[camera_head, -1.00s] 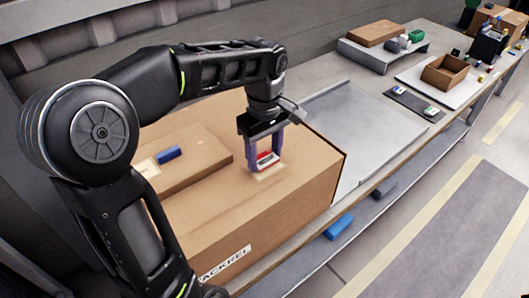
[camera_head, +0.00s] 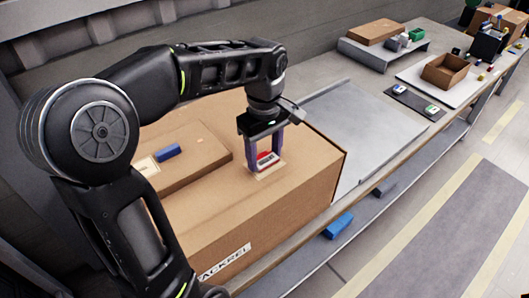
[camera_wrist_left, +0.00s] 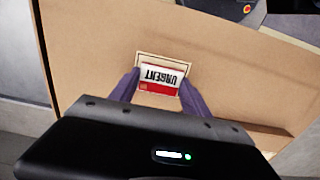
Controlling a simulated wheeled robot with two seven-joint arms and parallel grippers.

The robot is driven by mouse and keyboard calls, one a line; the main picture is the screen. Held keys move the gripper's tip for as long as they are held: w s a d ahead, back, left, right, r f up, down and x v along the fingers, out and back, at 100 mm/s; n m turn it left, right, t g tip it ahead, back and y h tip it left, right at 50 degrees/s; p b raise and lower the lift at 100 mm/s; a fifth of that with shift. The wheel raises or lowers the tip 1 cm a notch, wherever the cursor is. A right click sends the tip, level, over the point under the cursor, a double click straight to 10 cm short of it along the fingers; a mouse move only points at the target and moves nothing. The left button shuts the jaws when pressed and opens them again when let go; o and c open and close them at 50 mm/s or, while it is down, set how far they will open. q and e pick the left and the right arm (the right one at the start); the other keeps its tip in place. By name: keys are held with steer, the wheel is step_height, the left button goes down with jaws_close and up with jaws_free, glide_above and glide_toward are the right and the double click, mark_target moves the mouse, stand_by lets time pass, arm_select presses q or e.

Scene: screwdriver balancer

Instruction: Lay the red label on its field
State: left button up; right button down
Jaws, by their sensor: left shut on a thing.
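The red label (camera_head: 266,159), with a white band reading "URGENT", is between the fingers of my left gripper (camera_head: 266,164), just at the top of the large cardboard box (camera_head: 300,190). In the left wrist view the label (camera_wrist_left: 160,79) sits between both purple fingertips (camera_wrist_left: 160,86), over the pale outlined field (camera_wrist_left: 171,59). A strip of the field shows beyond the label's far edge; the rest is covered. I cannot tell whether the label touches the box. The field (camera_head: 271,174) also shows in the head view. My right gripper is out of view.
A flatter carton (camera_head: 195,160) with a blue block (camera_head: 168,153) lies on the box at left. A grey plate (camera_head: 365,130) is right of the box. Farther back are a black pad (camera_head: 408,102) with labels and an open cardboard tray (camera_head: 443,73).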

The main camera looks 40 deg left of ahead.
arm_select(q)
steer(key=o, duration=1.6)
step_height(320, 180, up, 5)
steer(key=shift+r, duration=0.15)
steer(key=shift+r+p, duration=0.65)
steer(key=shift+r, duration=0.2)
steer(key=shift+r+p, duration=0.35)
steer(key=shift+r, duration=0.1)
